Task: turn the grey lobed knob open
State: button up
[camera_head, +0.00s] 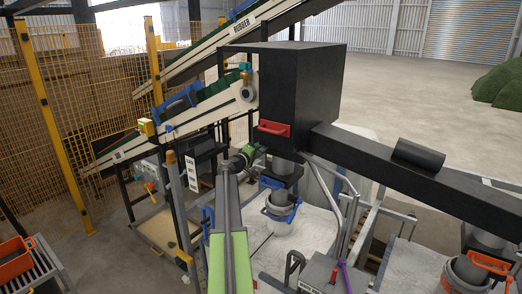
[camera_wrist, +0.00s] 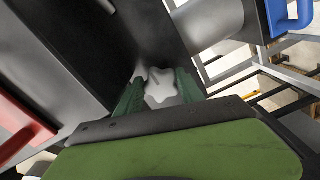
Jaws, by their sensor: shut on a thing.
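The grey lobed knob (camera_wrist: 160,82) shows near the middle of the wrist view, on the side of a dark grey metal part. The two dark green fingers of my gripper (camera_wrist: 161,92) stand on either side of it and are shut on it. In the head view my gripper (camera_head: 246,154) reaches in just below and left of a big black box (camera_head: 285,85). The knob cannot be made out there, hidden by my gripper and the black housing. How far the knob is turned cannot be told.
A red handle (camera_head: 273,128) sits low on the black box, and it also shows at the left of the wrist view (camera_wrist: 18,125). A blue handle (camera_head: 272,183) is below my gripper's right side. A black beam (camera_head: 400,165) runs right. Yellow mesh fencing (camera_head: 110,80) stands left.

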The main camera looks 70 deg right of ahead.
jog(key=shift+w, duration=0.15)
jog(key=o, duration=1.4)
jog(key=shift+c, duration=0.2)
jog(key=shift+a+f, duration=0.1)
jog(key=shift+a, duration=0.3)
jog(key=v, duration=0.7)
jog(key=shift+w, duration=0.15)
